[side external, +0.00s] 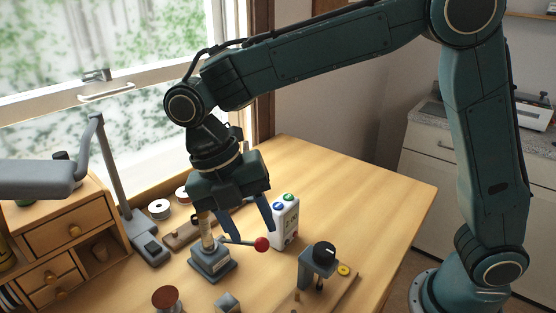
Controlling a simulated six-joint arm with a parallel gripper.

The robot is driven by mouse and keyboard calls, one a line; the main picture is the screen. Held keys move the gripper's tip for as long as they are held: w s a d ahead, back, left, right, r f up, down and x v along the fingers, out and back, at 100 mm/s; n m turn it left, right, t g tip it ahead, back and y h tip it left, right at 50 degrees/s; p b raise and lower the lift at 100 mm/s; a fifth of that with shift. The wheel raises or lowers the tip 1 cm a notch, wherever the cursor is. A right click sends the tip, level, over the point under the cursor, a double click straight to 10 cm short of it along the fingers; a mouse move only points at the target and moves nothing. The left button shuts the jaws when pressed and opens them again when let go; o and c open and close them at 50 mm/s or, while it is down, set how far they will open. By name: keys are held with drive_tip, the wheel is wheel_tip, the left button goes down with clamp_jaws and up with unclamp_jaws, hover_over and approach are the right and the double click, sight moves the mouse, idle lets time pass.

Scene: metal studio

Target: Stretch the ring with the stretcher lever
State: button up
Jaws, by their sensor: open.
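The ring stretcher (212,262) stands on the table, with a grey base and a pale upright column (206,226). Its lever (239,241) sticks out to the right and ends in a red ball knob (262,244). My gripper (254,232) is open and points down over the stretcher, with its right finger close above the red knob. I cannot tell whether the finger touches the knob. The ring is too small or hidden to make out on the column.
A white device with blue and green buttons (286,222) stands just right of the lever. A dark clamp-like tool (318,265) stands at front right. A wooden drawer cabinet (60,240) and lamp (110,170) are at left. The table's back right (350,185) is clear.

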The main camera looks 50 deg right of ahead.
drive_tip(key=v, duration=1)
idle(0.7)
drive_tip(key=shift+c, duration=0.2)
drive_tip(key=t+y, duration=0.3)
drive_tip(key=t, duration=0.2)
hover_over(263, 239)
drive_tip(key=s+d, duration=0.2)
drive_tip(key=shift+w+a+f, duration=0.25)
drive_tip(key=shift+f, duration=0.05)
drive_tip(key=f, duration=0.4)
drive_tip(key=w+a+f, duration=0.1)
drive_tip(key=f, duration=0.8)
drive_tip(key=shift+w+a+f, duration=0.3)
drive_tip(key=shift+a, duration=0.05)
drive_tip(key=shift+c, duration=0.4)
drive_tip(key=shift+g, duration=0.3)
clamp_jaws()
